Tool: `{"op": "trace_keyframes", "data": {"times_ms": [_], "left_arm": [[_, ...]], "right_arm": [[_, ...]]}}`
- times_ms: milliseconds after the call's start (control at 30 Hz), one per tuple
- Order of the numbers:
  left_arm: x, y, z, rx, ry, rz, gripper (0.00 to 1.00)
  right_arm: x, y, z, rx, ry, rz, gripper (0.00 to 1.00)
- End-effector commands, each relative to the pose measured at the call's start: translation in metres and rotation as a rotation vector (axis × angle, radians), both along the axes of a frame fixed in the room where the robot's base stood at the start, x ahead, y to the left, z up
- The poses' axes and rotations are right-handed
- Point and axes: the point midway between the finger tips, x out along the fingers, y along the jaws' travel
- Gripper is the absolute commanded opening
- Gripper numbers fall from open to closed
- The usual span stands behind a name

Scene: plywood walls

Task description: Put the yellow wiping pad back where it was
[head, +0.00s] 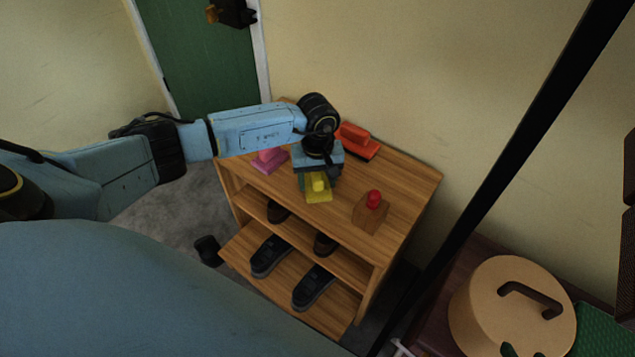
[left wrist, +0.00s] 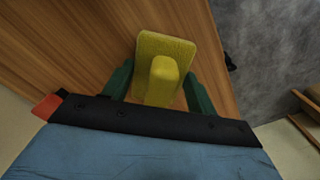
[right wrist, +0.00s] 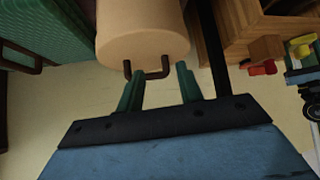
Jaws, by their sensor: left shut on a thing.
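The yellow wiping pad (head: 319,195), a flat plate with a block handle, is at the front edge of the wooden shelf unit's top (head: 404,184). My left gripper (head: 318,178) points down and is shut on the pad's handle. In the left wrist view the pad (left wrist: 165,48) shows with its handle between the green fingers of my left gripper (left wrist: 160,90). I cannot tell whether the pad touches the wood.
On the top, a pink pad (head: 268,161) lies left, an orange-red pad (head: 360,143) behind, and a wooden block with a red knob (head: 370,210) right. Shoes (head: 314,286) stand on lower shelves. A beige round container (head: 490,310) stands at right, near my right gripper.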

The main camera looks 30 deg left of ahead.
Motion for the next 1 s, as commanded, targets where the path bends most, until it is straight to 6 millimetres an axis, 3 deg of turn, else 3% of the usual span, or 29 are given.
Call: {"op": "trace_keyframes", "data": {"times_ms": [400, 433, 567, 1000], "left_arm": [[0.0004, -0.0004, -0.0052, -0.002, -0.001, -0.001, 0.39], [0.0003, -0.0004, -0.0052, -0.002, -0.001, -0.001, 0.61], [0.0003, -0.0003, -0.0050, -0.001, -0.001, -0.001, 0.78], [0.0005, 0.0002, 0.0014, 0.000, -0.001, 0.000, 0.79]], "right_arm": [[0.0076, 0.0037, 0.0063, 0.014, -0.055, 0.005, 0.36], [0.0079, 0.0037, 0.0067, 0.014, -0.056, 0.005, 0.36], [0.0077, 0.0036, 0.0064, 0.014, -0.055, 0.005, 0.36], [0.0012, 0.0008, 0.0022, 0.002, -0.008, 0.001, 0.36]]}}
